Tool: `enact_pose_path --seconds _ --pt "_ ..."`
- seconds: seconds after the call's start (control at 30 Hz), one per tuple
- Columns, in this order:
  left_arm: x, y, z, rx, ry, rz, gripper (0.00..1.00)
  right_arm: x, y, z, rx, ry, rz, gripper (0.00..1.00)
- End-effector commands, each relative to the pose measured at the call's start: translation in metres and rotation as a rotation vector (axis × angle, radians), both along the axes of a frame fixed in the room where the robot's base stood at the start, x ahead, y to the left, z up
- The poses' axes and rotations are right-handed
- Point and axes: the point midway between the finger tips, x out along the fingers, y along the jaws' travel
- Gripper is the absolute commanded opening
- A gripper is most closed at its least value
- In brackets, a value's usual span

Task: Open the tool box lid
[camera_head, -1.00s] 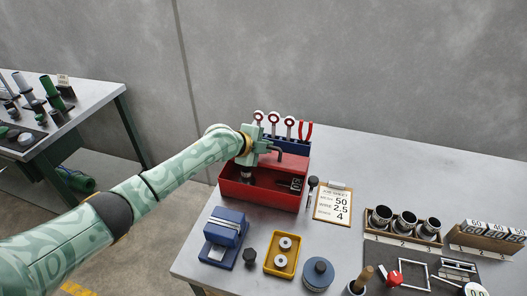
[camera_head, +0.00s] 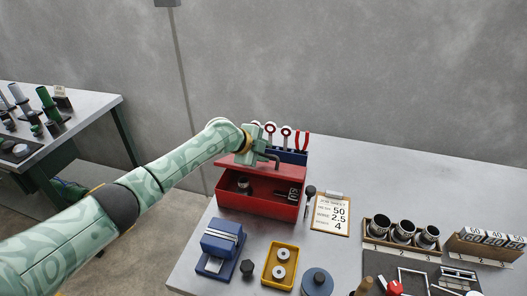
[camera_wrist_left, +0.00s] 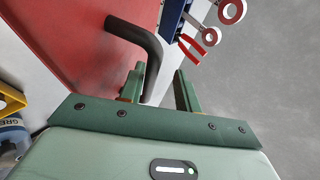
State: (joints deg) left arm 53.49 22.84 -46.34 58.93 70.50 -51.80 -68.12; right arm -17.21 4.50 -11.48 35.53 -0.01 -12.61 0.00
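The red tool box (camera_head: 258,205) stands on the bench. Its lid (camera_head: 284,175) is raised at the back and the box's inside shows. A dark round part (camera_head: 243,184) and a small dark item lie inside. The lid's dark bent handle (camera_head: 272,158) shows beside my left gripper (camera_head: 260,150), and in the left wrist view (camera_wrist_left: 146,45) it curves from the red lid to between the fingers. My left gripper (camera_wrist_left: 160,88) is open around the handle's end, with a clear gap toward the right finger. My right gripper is out of view.
A blue rack (camera_head: 292,156) with ring tools and red pliers stands right behind the box. A clipboard (camera_head: 330,214) is to its right. A blue vise-like block (camera_head: 222,245) and a yellow tray (camera_head: 270,276) are in front. The back right of the bench is clear.

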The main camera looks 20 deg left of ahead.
Motion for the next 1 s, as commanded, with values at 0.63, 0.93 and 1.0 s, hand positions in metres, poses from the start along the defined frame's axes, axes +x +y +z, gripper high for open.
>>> enact_pose_path --seconds 0.63,0.93,1.0 --pt "-0.05 0.032 0.059 0.004 -0.006 0.0 0.32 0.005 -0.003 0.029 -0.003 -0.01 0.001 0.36" --pt "-0.093 0.056 0.101 0.002 -0.002 0.0 0.32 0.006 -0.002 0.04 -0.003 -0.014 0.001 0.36" --pt "-0.098 0.059 0.105 0.002 -0.001 -0.001 0.32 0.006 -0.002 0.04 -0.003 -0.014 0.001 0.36"
